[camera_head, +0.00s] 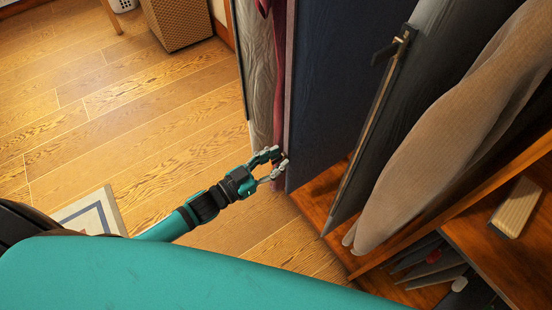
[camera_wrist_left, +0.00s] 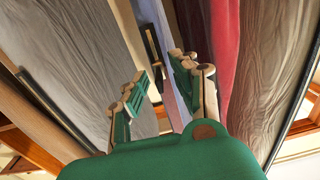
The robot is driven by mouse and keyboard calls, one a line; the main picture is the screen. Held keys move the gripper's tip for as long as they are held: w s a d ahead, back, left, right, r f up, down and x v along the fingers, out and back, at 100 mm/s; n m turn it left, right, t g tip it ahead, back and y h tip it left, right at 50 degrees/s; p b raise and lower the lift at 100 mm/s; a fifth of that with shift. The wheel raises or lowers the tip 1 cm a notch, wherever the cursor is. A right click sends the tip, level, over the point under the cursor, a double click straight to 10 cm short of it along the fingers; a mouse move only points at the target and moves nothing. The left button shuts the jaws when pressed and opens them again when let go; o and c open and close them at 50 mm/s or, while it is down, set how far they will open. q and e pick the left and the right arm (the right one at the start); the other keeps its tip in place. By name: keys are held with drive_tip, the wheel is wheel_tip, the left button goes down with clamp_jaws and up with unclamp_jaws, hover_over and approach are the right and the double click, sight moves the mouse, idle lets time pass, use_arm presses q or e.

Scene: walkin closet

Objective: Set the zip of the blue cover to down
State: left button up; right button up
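The blue cover (camera_head: 335,85) hangs in the wardrobe, between a dark red garment and a dark grey cover. Its pale, narrow front edge faces my left gripper (camera_head: 280,158). The gripper is in front of the lower part of that edge, with its two fingers apart. In the left wrist view, the gripper (camera_wrist_left: 163,85) is open, and a bluish strip of the blue cover (camera_wrist_left: 174,62) shows between and beyond the fingers. I cannot make out the blue cover's zip slider or whether a finger touches it. My right gripper is out of view.
The dark grey cover (camera_head: 422,95) to the right has a brass zip line with a black slider (camera_head: 396,45) high up. A beige garment (camera_head: 450,130) hangs beside it. A pale grey cover (camera_head: 256,60) and red garment (camera_head: 279,75) hang left.

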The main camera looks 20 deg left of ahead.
use_arm(q)
drive_tip(key=v, duration=1.1)
drive_tip(key=shift+s+a, duration=0.2)
drive_tip(key=shift+s, duration=0.1)
drive_tip(key=s+a+f+n+g+y+p, duration=0.1)
drive_tip(key=s+a+f+g+y, duration=0.15)
drive_tip(key=f, duration=0.65)
drive_tip(key=s+a+f+n+g+y+p, duration=0.15)
drive_tip(key=a+f+y, duration=0.25)
drive_tip(key=f, duration=0.5)
drive_tip(key=s+a+f+n+g+y, duration=0.1)
drive_tip(key=s+a+f+n+y, duration=0.15)
drive_tip(key=f, duration=0.55)
drive_tip(key=s+d+f+g, duration=0.2)
drive_tip(key=s+f+g, duration=0.2)
drive_tip(key=s, duration=0.7)
drive_tip(key=s+d+f+g+y+p, duration=0.1)
drive_tip(key=s+d+f+g, duration=0.2)
drive_tip(key=s+f, duration=0.6)
drive_tip(key=shift+s+d+f+g+y+p, duration=0.2)
drive_tip(key=shift+s+g+y+p, duration=0.1)
drive_tip(key=shift+s+g, duration=0.6)
